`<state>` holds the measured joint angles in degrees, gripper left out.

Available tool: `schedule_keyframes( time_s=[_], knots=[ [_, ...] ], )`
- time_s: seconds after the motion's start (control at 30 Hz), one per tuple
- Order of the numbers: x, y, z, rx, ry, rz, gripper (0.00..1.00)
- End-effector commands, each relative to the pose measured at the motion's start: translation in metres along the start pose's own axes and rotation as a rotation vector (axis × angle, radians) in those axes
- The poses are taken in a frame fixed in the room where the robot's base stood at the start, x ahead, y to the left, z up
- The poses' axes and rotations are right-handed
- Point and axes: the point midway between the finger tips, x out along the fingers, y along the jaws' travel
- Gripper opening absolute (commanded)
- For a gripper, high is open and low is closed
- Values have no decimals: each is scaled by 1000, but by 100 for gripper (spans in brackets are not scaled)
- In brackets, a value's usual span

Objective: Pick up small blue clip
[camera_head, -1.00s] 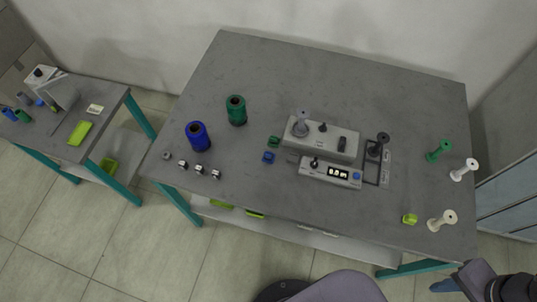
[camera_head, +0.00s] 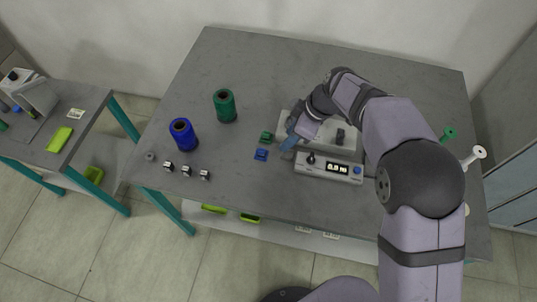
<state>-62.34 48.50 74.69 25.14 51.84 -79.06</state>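The small blue clip (camera_head: 261,155) lies on the grey table, left of the winding machine and just in front of a small green clip (camera_head: 267,137). My gripper (camera_head: 286,151) is over the left end of the machine, a little to the right of the blue clip and apart from it. Its tip looks blue-grey and is small in this view. I cannot tell whether its fingers are open or shut.
The winding machine (camera_head: 316,165) stands partly hidden under my arm. Small metal parts (camera_head: 186,171) lie near the front edge. A white bobbin (camera_head: 474,157) is at right.

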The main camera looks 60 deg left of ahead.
Motion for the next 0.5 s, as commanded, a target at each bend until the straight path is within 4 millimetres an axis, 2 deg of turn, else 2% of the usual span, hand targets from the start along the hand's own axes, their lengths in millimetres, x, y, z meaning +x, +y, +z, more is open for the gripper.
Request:
schedule_keyframes(
  time_s=[0.03,0.17,0.37,0.5],
  knots=[
    [13,-4,-14,-53,9,-10,36],
    [26,-11,-33,-131,24,-23,36],
    [30,-12,-37,-146,26,-26,36],
    [40,-13,-37,-145,25,-28,36]
  ],
)
